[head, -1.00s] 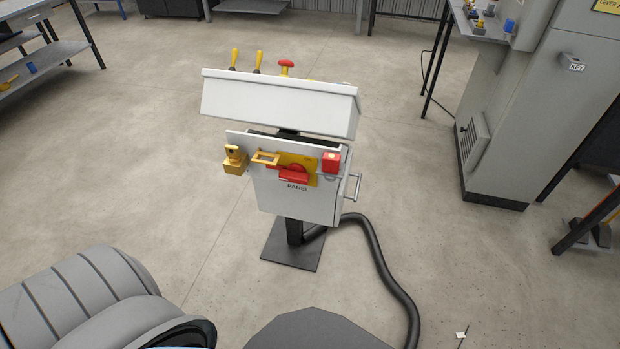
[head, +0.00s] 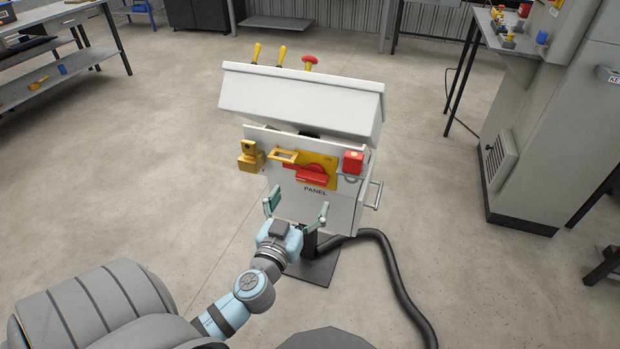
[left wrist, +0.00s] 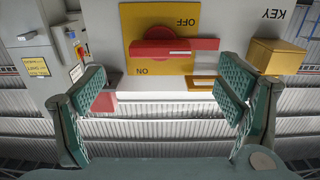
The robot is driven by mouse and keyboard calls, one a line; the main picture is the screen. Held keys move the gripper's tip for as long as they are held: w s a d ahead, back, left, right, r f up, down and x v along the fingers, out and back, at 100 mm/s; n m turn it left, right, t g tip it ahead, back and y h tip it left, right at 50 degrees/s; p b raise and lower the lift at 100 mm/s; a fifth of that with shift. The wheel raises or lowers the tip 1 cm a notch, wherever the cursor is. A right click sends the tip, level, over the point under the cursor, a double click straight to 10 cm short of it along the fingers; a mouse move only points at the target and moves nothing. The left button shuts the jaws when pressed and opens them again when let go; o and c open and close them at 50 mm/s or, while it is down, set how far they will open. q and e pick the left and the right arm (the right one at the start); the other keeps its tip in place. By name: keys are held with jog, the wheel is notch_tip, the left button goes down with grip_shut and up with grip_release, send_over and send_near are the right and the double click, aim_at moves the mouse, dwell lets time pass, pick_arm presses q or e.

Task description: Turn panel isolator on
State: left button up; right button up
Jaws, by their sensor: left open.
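The panel box (head: 290,203), marked PANEL, stands on a post. Its isolator is a red handle (head: 307,173) lying roughly horizontal on a yellow plate (head: 318,158). In the left wrist view, the plate (left wrist: 187,15) and its OFF and ON marks appear upside down, and the red handle (left wrist: 195,45) lies across between them. My left gripper (head: 297,206) is open and empty, in front of the box and below the handle in the head view. Its two green fingers (left wrist: 163,85) are spread apart, with the handle beyond them. My right gripper does not show.
A yellow block (head: 250,158) and a yellow hasp (head: 284,155) are left of the handle; a red block (head: 353,161) is right. A sloped hood (head: 300,98) overhangs above. A thick black hose (head: 400,285) runs over the floor. A grey cabinet (head: 545,130) stands at right.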

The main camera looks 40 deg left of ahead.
aim_at(311, 181)
pick_arm(q)
jog(key=x, duration=0.7)
jog(key=shift+w+p, duration=0.1)
jog(key=shift+p, duration=0.2)
jog(key=c, duration=1.1)
jog(key=shift+c, duration=0.2)
